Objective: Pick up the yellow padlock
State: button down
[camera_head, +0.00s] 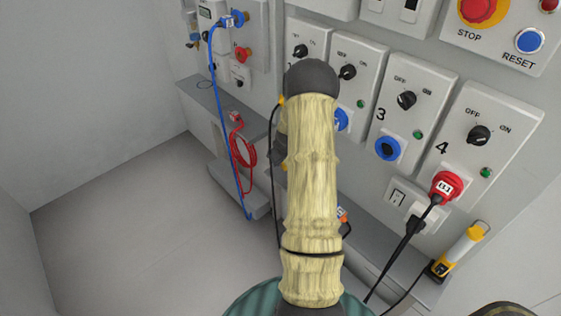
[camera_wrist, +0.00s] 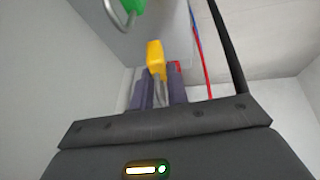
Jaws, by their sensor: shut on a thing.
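In the wrist view the yellow padlock (camera_wrist: 155,56) is at the tips of my gripper (camera_wrist: 161,82). Its yellow body sticks out past the dark fingers, and its grey shackle lies between them. My gripper is shut on the padlock. In the head view my arm, in a pale yellowish cover, hides the gripper; I cannot make out the padlock there.
A green padlock (camera_wrist: 132,6) with a metal shackle is at the top of the wrist view. The head view shows station panel 4 (camera_head: 470,150) with a red plug (camera_head: 445,187), a yellow lamp (camera_head: 458,252) and a blue cable (camera_head: 222,110). The floor at left is clear.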

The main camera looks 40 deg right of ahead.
jog(key=s+a, duration=0.3)
jog(key=s, duration=0.4)
jog(key=s+a, duration=0.3)
jog(key=s, duration=0.5)
jog(key=shift+s+a+b, duration=0.15)
jog(key=shift+a+b, duration=0.1)
jog(key=shift+b, duration=0.15)
